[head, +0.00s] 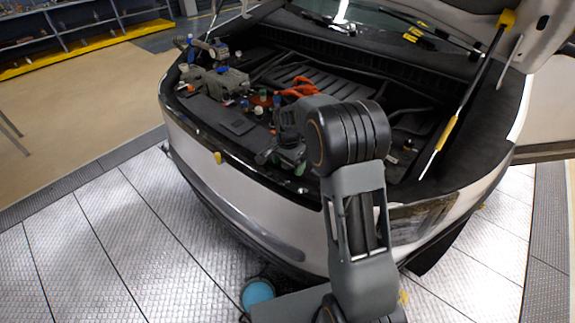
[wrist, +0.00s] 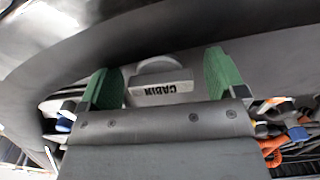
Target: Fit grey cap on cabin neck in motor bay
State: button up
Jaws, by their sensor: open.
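My gripper (wrist: 160,82) shows in the wrist view with its two green-padded fingers apart. Between and beyond them is a pale label block (wrist: 161,87) reading CABIN, upside down in the picture. A rounded pale grey shape (wrist: 158,65) adjoins the block; I cannot tell whether it is the grey cap or the cabin neck. Neither finger visibly presses on it; gaps show on both sides. In the head view my arm reaches over the front of the motor bay (head: 340,88) and hides much of the area around my gripper.
Orange cables (head: 300,87) lie in the bay, and also show at the right in the wrist view (wrist: 272,148). Grey equipment (head: 217,82) stands at the bay's left. A strut (head: 462,97) rises at the right under the open hood. A blue round thing (head: 257,292) is on the floor.

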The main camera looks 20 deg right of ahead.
jog(key=c, duration=1.1)
